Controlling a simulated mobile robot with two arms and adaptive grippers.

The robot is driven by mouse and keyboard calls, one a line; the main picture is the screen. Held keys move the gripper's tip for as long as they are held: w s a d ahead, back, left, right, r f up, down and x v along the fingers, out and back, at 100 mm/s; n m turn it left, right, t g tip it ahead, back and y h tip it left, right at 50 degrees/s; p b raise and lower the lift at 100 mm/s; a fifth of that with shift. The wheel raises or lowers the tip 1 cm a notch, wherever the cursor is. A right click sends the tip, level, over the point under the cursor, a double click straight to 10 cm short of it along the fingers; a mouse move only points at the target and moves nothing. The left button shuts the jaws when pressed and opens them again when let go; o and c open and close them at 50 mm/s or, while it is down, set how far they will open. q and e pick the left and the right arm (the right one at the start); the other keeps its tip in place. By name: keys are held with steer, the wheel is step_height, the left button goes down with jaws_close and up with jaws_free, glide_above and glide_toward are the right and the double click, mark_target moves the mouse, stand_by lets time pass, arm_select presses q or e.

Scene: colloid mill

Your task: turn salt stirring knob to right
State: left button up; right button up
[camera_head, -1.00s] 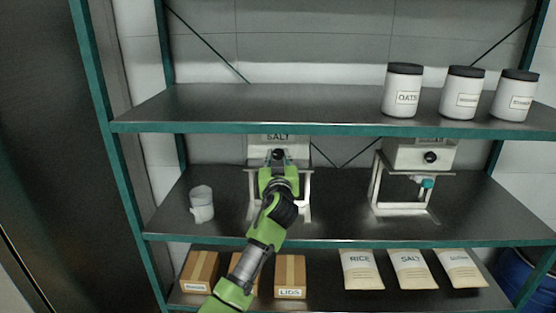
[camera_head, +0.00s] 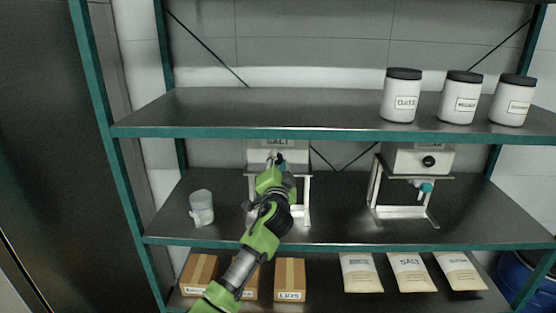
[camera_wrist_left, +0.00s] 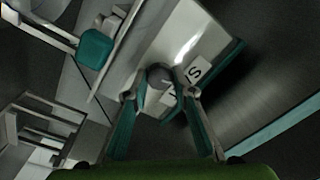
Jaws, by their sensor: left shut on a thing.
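The salt mill (camera_head: 296,157) is a white machine on a stand on the middle shelf, with a SALT label at its top. My left gripper (camera_head: 275,160) is in front of its face and mostly hides its knob. In the left wrist view, the dark round knob (camera_wrist_left: 158,77) lies between the fingertips of my left gripper (camera_wrist_left: 160,92), which is shut on it. Part of the SALT label (camera_wrist_left: 194,74) shows beside the knob, strongly tilted in that view. My right gripper is not in view.
A second white mill (camera_head: 418,160) with a black knob and teal part stands to the right. The upper shelf edge (camera_head: 330,133) runs just above the mills. Boxes and bags lie below.

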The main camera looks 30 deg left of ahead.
arm_select(q)
steer(key=m+p, duration=0.3)
steer(key=m, duration=0.4)
steer(key=shift+h, duration=0.3)
steer(key=m+p, duration=0.2)
steer(key=m, duration=0.1)
steer(key=shift+m, duration=0.4)
steer(key=m+p, duration=0.2)
steer(key=m, duration=0.1)
steer(key=shift+m+h, duration=0.3)
steer(key=shift+m, duration=0.1)
steer(key=m+p, duration=0.1)
steer(key=m, duration=0.1)
steer(key=shift+f+m, duration=0.15)
steer(key=shift+m, duration=0.15)
steer(key=shift+a+f+m+h, duration=0.1)
steer(key=shift+m+h, duration=0.2)
steer(key=shift+m, duration=1.7)
steer(key=shift+s, duration=0.1)
steer(key=o, duration=1.1)
